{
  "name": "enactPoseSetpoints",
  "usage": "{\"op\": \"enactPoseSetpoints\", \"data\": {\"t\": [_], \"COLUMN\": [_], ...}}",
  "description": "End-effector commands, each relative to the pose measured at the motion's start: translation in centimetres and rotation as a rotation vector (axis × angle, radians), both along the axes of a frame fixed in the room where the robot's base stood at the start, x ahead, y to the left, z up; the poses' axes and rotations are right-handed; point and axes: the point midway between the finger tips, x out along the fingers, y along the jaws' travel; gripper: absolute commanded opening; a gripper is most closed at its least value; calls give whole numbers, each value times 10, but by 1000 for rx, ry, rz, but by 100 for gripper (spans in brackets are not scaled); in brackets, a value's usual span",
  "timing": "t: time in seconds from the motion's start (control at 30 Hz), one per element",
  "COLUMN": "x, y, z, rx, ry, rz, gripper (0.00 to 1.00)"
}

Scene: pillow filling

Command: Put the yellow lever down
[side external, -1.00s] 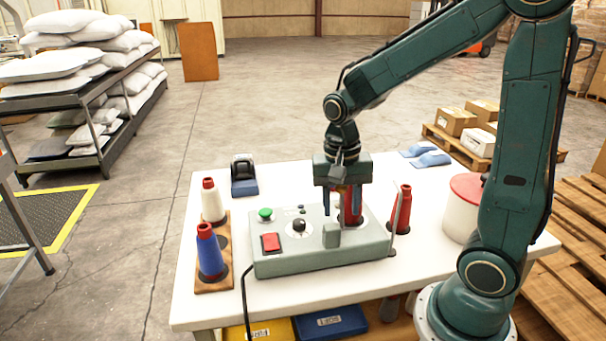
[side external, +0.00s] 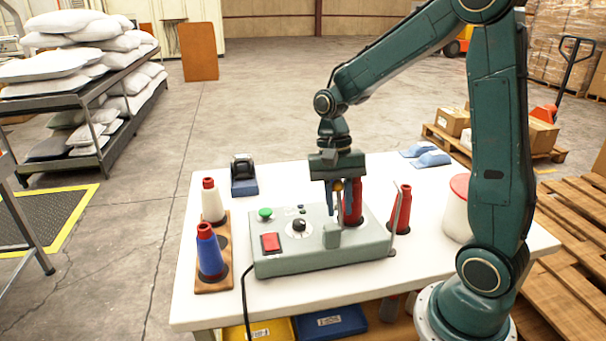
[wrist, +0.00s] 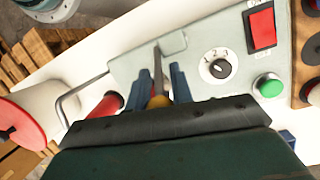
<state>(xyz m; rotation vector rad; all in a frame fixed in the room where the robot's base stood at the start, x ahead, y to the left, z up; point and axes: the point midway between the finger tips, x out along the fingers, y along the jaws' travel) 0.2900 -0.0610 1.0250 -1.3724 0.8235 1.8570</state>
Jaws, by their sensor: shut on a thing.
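The yellow lever (side external: 337,185) has a round yellow knob and stands on the grey control box (side external: 290,258). In the wrist view its knob and thin metal stem (wrist: 157,72) show between my two blue fingers. My gripper (side external: 335,205) points down over the back right of the box and is shut on the lever. In the wrist view my gripper (wrist: 163,84) has one finger on each side of the lever. The stem's lower end is partly hidden by a grey block on the box in the side view.
A red cone (side external: 353,202) stands right behind my fingers, and another red cone (side external: 401,210) stands farther right. The box carries a green button (side external: 265,214), a black knob (side external: 299,225) and a red switch (side external: 270,243). White and blue cones stand at the left. A red-lidded white tub (side external: 457,215) is at the right.

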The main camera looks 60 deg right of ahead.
Motion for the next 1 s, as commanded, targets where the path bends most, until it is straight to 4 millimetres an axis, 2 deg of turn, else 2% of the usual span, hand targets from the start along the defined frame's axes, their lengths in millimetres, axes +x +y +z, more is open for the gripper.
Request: {"op": "enactPoseSetpoints", "data": {"t": [0.33,0.37,0.43,0.47,0.8,1.0], "x": [1,1,1,1,1,4], "y": [0,0,0,0,-1,-2], "z": [0,0,0,0,1,10], "rx": [11,11,10,11,10,9], "ry": [7,7,7,8,9,6], "rz": [4,4,4,3,2,1], "gripper": [0,24,38,42,42,42]}}
